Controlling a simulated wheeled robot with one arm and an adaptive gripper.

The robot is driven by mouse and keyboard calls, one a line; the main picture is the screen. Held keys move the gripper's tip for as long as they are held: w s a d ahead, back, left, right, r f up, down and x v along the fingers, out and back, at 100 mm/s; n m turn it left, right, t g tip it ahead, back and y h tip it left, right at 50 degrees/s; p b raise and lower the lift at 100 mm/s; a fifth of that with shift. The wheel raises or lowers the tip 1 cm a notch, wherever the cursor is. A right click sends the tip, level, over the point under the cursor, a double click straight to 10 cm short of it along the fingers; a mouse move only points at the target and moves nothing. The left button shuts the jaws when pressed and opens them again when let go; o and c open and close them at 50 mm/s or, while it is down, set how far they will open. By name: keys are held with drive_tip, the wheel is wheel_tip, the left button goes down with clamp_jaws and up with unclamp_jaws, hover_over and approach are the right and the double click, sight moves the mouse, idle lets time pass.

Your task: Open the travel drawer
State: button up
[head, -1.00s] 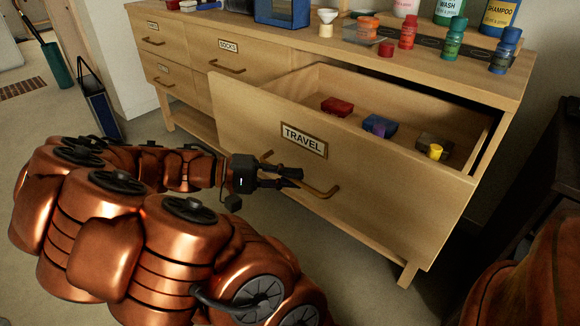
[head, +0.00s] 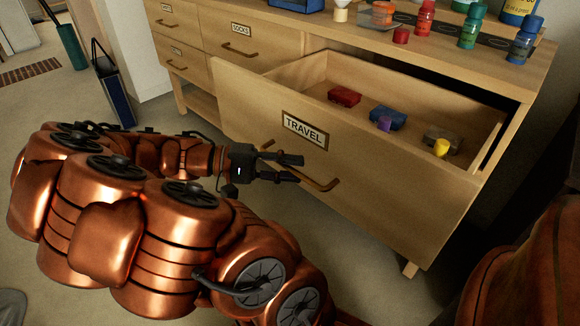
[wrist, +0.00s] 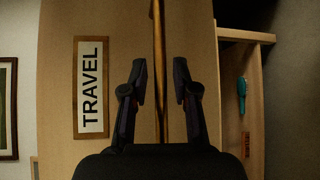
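The travel drawer (head: 370,160) is pulled out of the wooden dresser and its inside is in view. Its front carries a TRAVEL label (head: 304,129), which also shows in the wrist view (wrist: 91,87). A bar handle (head: 322,184) is fixed below the label. My gripper (head: 301,170) is at the handle with its fingers spread. In the wrist view, the handle (wrist: 158,50) runs between the open fingers (wrist: 160,85), with a gap on both sides.
A red box (head: 344,96), a blue box (head: 387,117), a purple item (head: 384,124) and a yellow-capped item (head: 441,147) lie in the drawer. Bottles, including a red one (head: 424,18), stand on the dresser top (head: 470,60). Open floor (head: 370,275) lies in front.

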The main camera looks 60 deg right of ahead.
drive_tip(key=shift+o, duration=0.3)
drive_tip(key=v, duration=0.7)
drive_tip(key=shift+w, duration=0.2)
drive_tip(key=shift+a, duration=0.1)
idle(0.4)
drive_tip(key=shift+r, duration=0.1)
drive_tip(key=s+a+r+n+t+y+p, duration=0.2)
drive_tip(key=s+a+r+t+p, duration=0.1)
drive_tip(key=r+p, duration=0.45)
drive_tip(key=s+a+r+n+t+y+p, duration=0.1)
drive_tip(key=s+a+r+t+p, duration=0.15)
drive_tip(key=r+p, duration=0.5)
drive_tip(key=s+a+r+n+t+y+p, duration=0.2)
drive_tip(key=a+r+n+t+y+p, duration=0.3)
drive_tip(key=a+r+p, duration=0.8)
drive_tip(key=a+n+t+p, duration=0.1)
drive_tip(key=a+n+p, duration=0.1)
drive_tip(key=p, duration=0.6)
drive_tip(key=shift+s+a+t, duration=0.3)
drive_tip(key=shift+a+t, duration=0.05)
drive_tip(key=shift+a, duration=0.5)
drive_tip(key=shift+d, duration=0.1)
